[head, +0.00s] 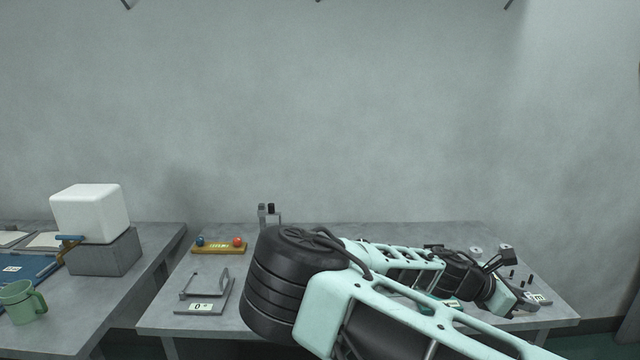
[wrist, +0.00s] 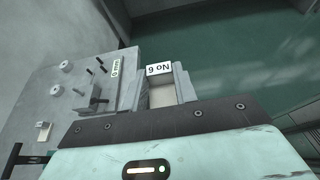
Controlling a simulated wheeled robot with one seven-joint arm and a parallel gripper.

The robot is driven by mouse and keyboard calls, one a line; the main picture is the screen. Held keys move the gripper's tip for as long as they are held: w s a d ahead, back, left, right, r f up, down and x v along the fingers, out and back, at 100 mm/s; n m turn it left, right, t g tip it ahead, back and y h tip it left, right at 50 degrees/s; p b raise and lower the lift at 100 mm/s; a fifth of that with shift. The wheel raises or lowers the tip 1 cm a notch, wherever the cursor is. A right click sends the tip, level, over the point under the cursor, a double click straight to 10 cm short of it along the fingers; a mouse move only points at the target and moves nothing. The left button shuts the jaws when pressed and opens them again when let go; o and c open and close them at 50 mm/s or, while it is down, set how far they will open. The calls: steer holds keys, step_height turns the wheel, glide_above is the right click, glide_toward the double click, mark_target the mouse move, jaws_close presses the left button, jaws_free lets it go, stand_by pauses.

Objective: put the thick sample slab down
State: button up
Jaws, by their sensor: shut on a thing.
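In the wrist view, my gripper (wrist: 161,84) is shut on a pale grey slab (wrist: 160,96) whose white tag reads "No 6". The slab sits between the two grey fingers, and its lower end is hidden by the gripper body. In the head view, my gripper (head: 524,299) is low at the right end of the grey table (head: 400,231), close to its edge. The slab cannot be told apart there. Whether it touches the table is not clear. A white tag (wrist: 116,68) with "0" and small lettering lies just left of the fingers.
Small upright dark pegs (head: 513,274) and pale discs (head: 476,251) stand near my gripper. The green floor (wrist: 230,50) lies beyond the table edge.

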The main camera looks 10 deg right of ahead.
steer(key=shift+w+f+n+t, duration=0.5)
steer(key=shift+f, duration=0.25)
steer(key=w+a+f+n+t+y+b, duration=0.1)
steer(key=w+a+f+n+t, duration=0.2)
steer(key=f+n+t, duration=0.25)
steer(key=w+a+f+n+t+y+b, duration=0.1)
steer(key=w+a+f+n+t+y, duration=0.15)
steer(key=f+n+t, duration=0.35)
steer(key=s+a+f+n+t+y+b, duration=0.1)
steer(key=a+f+n+t+y, duration=0.1)
steer(key=a, duration=0.5)
steer(key=s+a+f+n+t+y+b, duration=0.1)
steer(key=a+f+n+y, duration=0.3)
steer(key=a+n+y, duration=0.2)
steer(key=shift+s+a+t+y+b, duration=0.35)
steer(key=shift+a+y, duration=0.5)
steer(key=shift+a, duration=0.4)
